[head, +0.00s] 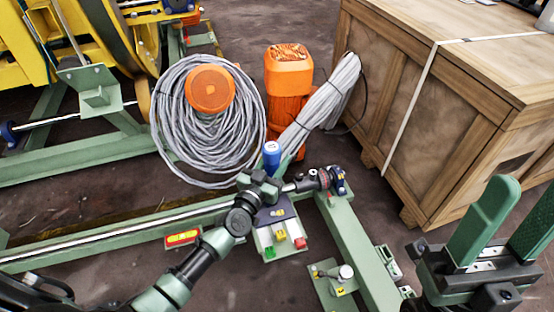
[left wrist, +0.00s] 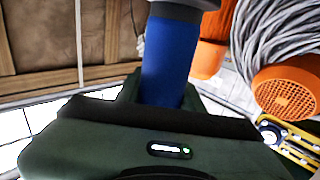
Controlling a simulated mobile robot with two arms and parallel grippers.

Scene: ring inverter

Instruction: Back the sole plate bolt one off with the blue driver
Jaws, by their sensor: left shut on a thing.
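The blue driver (head: 271,156) stands up out of my left gripper (head: 264,180) near the middle of the head view. The left gripper is shut on it. In the left wrist view the blue handle (left wrist: 166,60) rises behind a dark green finger, and its lower part is hidden. A small green plate (head: 325,291) with a round grey bolt-like head (head: 345,271) and yellow tags lies at the bottom centre, apart from the driver. I cannot tell which bolt is number one. My right gripper (head: 518,212) is at the right, fingers apart and empty.
A tray with coloured blocks (head: 268,246) sits below the left gripper on the green frame (head: 361,250). Grey cable coils (head: 187,130) and an orange motor (head: 289,72) stand behind. A wooden crate (head: 450,130) fills the upper right.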

